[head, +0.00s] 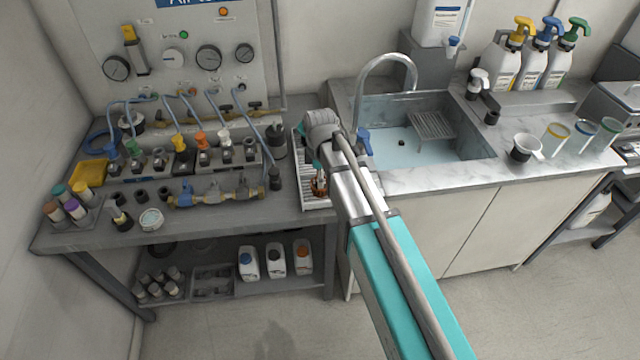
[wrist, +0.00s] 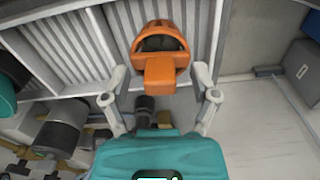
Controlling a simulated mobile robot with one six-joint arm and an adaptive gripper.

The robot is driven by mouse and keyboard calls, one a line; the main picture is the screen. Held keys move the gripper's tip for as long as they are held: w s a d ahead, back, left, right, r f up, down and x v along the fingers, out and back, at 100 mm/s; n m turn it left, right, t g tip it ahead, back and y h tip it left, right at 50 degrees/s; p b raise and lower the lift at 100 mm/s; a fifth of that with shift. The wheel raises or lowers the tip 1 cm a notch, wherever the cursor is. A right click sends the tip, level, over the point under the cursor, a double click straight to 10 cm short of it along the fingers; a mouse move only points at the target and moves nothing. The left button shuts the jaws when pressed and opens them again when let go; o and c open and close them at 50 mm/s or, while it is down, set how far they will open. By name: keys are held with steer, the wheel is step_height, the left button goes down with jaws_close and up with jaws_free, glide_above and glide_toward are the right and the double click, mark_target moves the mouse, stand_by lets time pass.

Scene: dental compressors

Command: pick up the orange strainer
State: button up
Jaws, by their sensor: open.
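The orange strainer (wrist: 160,68) shows in the wrist view at top centre, a rounded cup with a dark hollow and a flat tab toward me. It lies over the white slatted rack (wrist: 75,45). My gripper (wrist: 160,78) is open, with one pale finger on each side of the strainer's tab and a gap on both sides. In the head view, a small orange part (head: 319,188) shows in the white rack (head: 316,205) on the bench, beside my arm. My arm hides much of the rack and most of the gripper there.
The sink (head: 400,130) with its curved tap (head: 385,62) lies to the right of the rack. Left of it, the grey bench (head: 200,220) carries valves, hoses and a manifold (head: 215,196). A dark cylinder (head: 275,140) stands close by the rack's left side.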

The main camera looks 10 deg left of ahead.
steer(key=shift+c, duration=0.3)
steer(key=c, duration=1)
steer(key=shift+r, duration=0.15)
step_height(320, 180, up, 3)
steer(key=p, duration=0.3)
steer(key=shift+s+d+r+p, duration=0.95)
steer(key=shift+s+r+p, duration=0.7)
steer(key=shift+s, duration=0.5)
steer(key=shift+s+d+r+p, duration=0.95)
steer(key=shift+s+r+p, duration=0.7)
steer(key=shift+s, duration=0.5)
steer(key=shift+s+d+r+p, duration=0.95)
steer(key=shift+s+r+p, duration=0.7)
steer(key=shift+s, duration=0.5)
steer(key=shift+f, duration=0.1)
